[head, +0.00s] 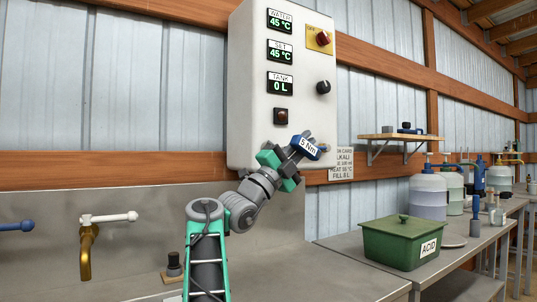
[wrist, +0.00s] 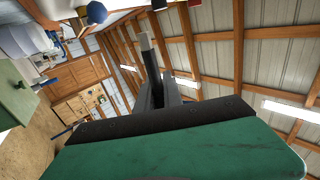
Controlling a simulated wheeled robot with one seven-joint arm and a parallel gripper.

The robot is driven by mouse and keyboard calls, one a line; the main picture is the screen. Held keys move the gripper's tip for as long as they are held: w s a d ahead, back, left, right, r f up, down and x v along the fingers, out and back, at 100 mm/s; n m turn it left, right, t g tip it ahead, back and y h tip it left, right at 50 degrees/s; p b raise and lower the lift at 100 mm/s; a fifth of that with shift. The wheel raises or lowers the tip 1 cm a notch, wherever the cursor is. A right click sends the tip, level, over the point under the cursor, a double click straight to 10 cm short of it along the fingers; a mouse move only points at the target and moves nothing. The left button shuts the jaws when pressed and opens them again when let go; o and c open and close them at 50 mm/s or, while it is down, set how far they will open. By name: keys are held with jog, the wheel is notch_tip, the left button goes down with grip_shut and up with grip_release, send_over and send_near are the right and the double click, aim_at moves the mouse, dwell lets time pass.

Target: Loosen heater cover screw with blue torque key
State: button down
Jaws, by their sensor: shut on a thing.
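The white heater box (head: 250,110) hangs on the wall, with three displays reading WATER 45 °C, SET 45 °C and TANK 0 L. The blue torque key (head: 308,148), labelled 5 Nm, is tilted in front of the box's lower right part. My gripper (head: 297,153) is shut on the key. In the wrist view, my gripper's dark fingers (wrist: 164,70) point up the picture, and the key between them cannot be made out clearly. The heater cover screw cannot be made out; the key and gripper cover that part of the box. Contact between key and screw cannot be told.
A green ACID box (head: 405,243) stands on the right bench, with pump bottles (head: 428,196) behind it. A wooden shelf (head: 397,136) juts from the wall to the right. Taps, one brass (head: 87,250), are at the left. A sign (head: 341,165) is partly hidden.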

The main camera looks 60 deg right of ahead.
jog(key=shift+r, duration=0.15)
jog(key=shift+s+d+f+t+y+p, duration=0.1)
jog(key=shift+f+t+y+p, duration=0.25)
jog(key=shift+y+p, duration=0.95)
jog(key=shift+w+d+f+t+y+p, duration=0.1)
jog(key=shift+t+y+p, duration=0.45)
jog(key=shift+p, duration=1.45)
jog(key=shift+s+f+t+y+p, duration=0.1)
jog(key=shift+f+t+y+p, duration=0.15)
jog(key=shift+t+y+p, duration=0.95)
jog(key=shift+g+h+p, duration=0.35)
jog(key=shift+g+p, duration=0.15)
jog(key=shift+g, duration=0.2)
jog(key=t+y+p, duration=0.2)
jog(key=y+p, duration=0.1)
jog(key=p, duration=0.8)
jog(key=shift+y, duration=0.4)
jog(key=shift+f+t+y+p, duration=0.4)
jog(key=shift+f+y+p, duration=0.35)
jog(key=shift+p, duration=1.3)
